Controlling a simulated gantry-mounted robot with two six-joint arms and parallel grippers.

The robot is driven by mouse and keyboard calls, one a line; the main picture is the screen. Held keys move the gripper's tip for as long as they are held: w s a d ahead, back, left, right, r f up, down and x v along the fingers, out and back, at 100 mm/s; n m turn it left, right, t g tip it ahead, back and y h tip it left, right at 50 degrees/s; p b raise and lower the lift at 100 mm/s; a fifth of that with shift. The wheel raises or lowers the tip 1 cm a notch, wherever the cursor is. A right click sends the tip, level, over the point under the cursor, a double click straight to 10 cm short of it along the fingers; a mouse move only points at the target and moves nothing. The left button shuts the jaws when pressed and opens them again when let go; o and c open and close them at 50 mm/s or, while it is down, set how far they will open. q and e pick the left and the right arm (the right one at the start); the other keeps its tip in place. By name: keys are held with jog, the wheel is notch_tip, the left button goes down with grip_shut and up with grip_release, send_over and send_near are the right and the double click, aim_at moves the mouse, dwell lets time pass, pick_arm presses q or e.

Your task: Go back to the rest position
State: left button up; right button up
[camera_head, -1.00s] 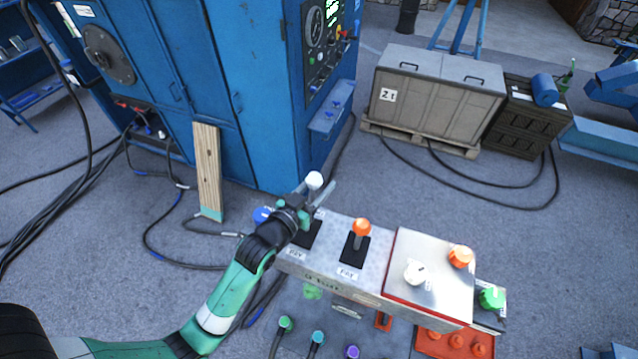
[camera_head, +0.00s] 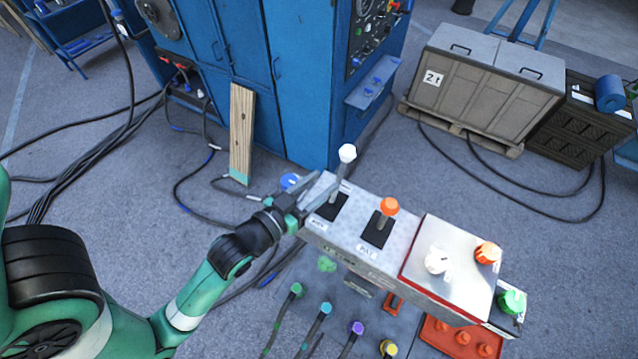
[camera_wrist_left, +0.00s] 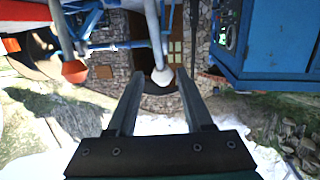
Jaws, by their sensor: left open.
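My left gripper (camera_head: 317,192) is open beside the white-knobbed lever (camera_head: 346,156) at the left end of the grey control box (camera_head: 349,228). The knob stands above and just right of the fingers in the head view. In the left wrist view the open fingers (camera_wrist_left: 158,102) point towards the white knob (camera_wrist_left: 162,76), with nothing held between them. An orange-knobbed lever (camera_head: 389,207) stands to the right on the same box. My right gripper is in neither view.
A steel panel with a white knob (camera_head: 438,260) and an orange knob (camera_head: 488,252) is to the right, with a green button (camera_head: 512,301) beyond. Coloured cable plugs (camera_head: 325,308) stand in front. A blue cabinet (camera_head: 300,80) and a grey crate (camera_head: 480,85) stand behind. Cables lie on the floor.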

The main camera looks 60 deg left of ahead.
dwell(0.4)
pick_arm(q)
jog(key=w+d+r+m+t+h+p, duration=0.1)
jog(key=w+d+r+t, duration=0.15)
jog(key=r, duration=0.65)
jog(key=w+d+r+t+p, duration=0.15)
jog(key=w+r, duration=0.25)
jog(key=r, duration=0.4)
jog(key=w+d+r+m+t+h+p, duration=0.1)
jog(key=w+d+r+t, duration=0.2)
jog(key=r, duration=0.6)
jog(key=s+d+r+m+t+h, duration=0.1)
jog(key=s+d+r+t+h, duration=0.1)
jog(key=r, duration=1)
jog(key=s+d+r+m+t+h+p, duration=0.1)
jog(key=s+d+r+m+t+h, duration=0.1)
jog(key=r, duration=1.1)
jog(key=d+t+h, duration=0.1)
jog(key=d+h, duration=0.1)
jog(key=d, duration=0.1)
jog(key=shift+s+d, duration=0.3)
jog(key=shift+d, duration=0.1)
